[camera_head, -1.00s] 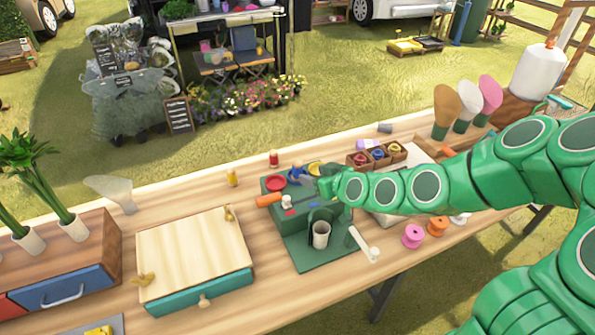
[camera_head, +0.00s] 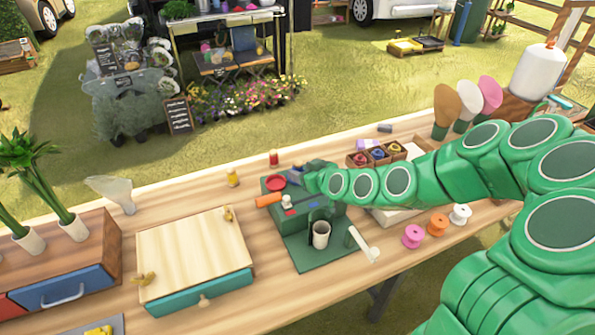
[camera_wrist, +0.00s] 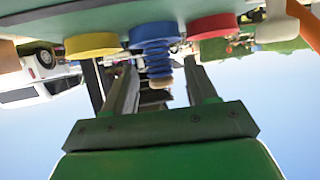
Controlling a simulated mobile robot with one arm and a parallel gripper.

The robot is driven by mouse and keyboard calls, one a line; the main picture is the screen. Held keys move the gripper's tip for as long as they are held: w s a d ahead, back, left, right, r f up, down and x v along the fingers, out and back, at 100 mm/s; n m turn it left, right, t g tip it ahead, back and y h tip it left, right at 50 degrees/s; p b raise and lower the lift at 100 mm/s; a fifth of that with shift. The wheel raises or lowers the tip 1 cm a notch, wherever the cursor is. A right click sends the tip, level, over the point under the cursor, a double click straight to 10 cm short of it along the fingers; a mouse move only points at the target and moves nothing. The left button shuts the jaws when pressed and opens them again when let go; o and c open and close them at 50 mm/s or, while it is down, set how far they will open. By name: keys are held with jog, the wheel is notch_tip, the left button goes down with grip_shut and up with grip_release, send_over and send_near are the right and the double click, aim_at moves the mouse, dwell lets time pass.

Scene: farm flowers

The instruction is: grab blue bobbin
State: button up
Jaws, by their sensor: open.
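A blue ribbed bobbin (camera_wrist: 157,50) with a pale tip shows in the wrist view, between a yellow disc (camera_wrist: 91,44) and a red disc (camera_wrist: 213,26) on the green machine. My gripper (camera_wrist: 161,68) is open, with one finger on each side of the blue bobbin in this view. I cannot tell whether the fingers touch it. In the head view, my gripper (camera_head: 304,172) is at the back of the green machine (camera_head: 307,220), right of the red disc (camera_head: 275,183). There the gripper largely hides the blue bobbin, and the yellow disc is hidden.
An orange cylinder (camera_head: 268,200) and a cup (camera_head: 321,234) are on the machine. Wooden boxes (camera_head: 366,166) with coloured spools stand behind my arm. Pink (camera_head: 412,236), orange (camera_head: 437,224) and white spools (camera_head: 460,214) stand at the front right. A wooden box (camera_head: 190,250) stands left.

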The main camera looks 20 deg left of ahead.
jog(key=shift+x, duration=1.05)
grip_shut()
